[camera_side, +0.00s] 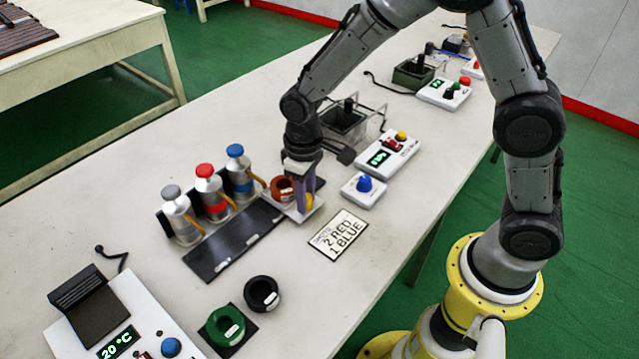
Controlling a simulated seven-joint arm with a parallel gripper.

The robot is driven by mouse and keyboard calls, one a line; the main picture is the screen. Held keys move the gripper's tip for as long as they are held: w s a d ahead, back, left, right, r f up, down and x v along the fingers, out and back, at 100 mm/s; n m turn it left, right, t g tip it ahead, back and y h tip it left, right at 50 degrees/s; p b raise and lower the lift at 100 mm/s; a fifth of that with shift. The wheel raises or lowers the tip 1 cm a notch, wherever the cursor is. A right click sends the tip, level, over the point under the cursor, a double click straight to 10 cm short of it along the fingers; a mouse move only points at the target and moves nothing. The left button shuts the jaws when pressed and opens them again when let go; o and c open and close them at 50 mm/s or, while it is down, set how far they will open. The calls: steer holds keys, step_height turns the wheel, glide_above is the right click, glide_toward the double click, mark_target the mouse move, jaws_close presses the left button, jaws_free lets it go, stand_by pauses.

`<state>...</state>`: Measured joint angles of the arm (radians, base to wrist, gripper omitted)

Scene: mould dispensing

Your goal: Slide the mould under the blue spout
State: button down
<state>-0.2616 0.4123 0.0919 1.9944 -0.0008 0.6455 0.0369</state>
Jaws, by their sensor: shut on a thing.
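My gripper (304,204) points down at the right end of a dark track (235,240) and is shut on what appears to be the mould, a pale flat piece (292,212) largely hidden by the fingers. A brown-orange ring (281,188) sits at its left and a small yellow part shows at its right. Three silver dispensers stand behind the track: grey-capped (180,214), red-capped (211,192) and blue-capped (239,170), each with a tan spout or lever. The mould is to the right of the blue dispenser; I cannot tell whether it touches the track.
A card (338,235) reads 2 RED, 1 BLUE. A blue-button box (364,189) and a control box (388,154) stand to the right. The left part of the track is clear.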

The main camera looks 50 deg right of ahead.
steer(key=a, duration=0.5)
steer(key=shift+a, duration=0.1)
steer(key=c, duration=0.7)
jaws_free()
steer(key=shift+o, duration=0.2)
steer(key=shift+r, duration=0.1)
step_height(320, 180, up, 14)
